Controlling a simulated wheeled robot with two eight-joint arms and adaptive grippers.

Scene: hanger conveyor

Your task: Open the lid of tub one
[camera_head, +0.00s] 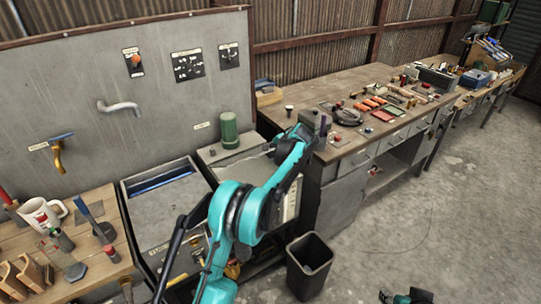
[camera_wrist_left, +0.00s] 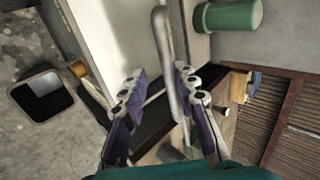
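Two grey tub units stand under the upright grey panel in the head view, the left one (camera_head: 165,212) and the right one (camera_head: 229,154). I cannot read which is tub one. My left gripper (camera_head: 312,128) is at the right edge of the right unit, largely hidden by its own arm. In the left wrist view my left gripper (camera_wrist_left: 160,90) is open, its two fingers apart. A rounded grey bar handle (camera_wrist_left: 162,45) runs between the fingers, with no clear contact. My right gripper (camera_head: 408,297) shows only partly at the bottom edge.
A green cylinder (camera_head: 229,131) stands on the right unit's back. A long workbench with tools (camera_head: 335,85) lies to the right. A black bin (camera_head: 309,265) stands on the floor in front. A mug (camera_head: 42,215) sits on the left bench. The floor at right is clear.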

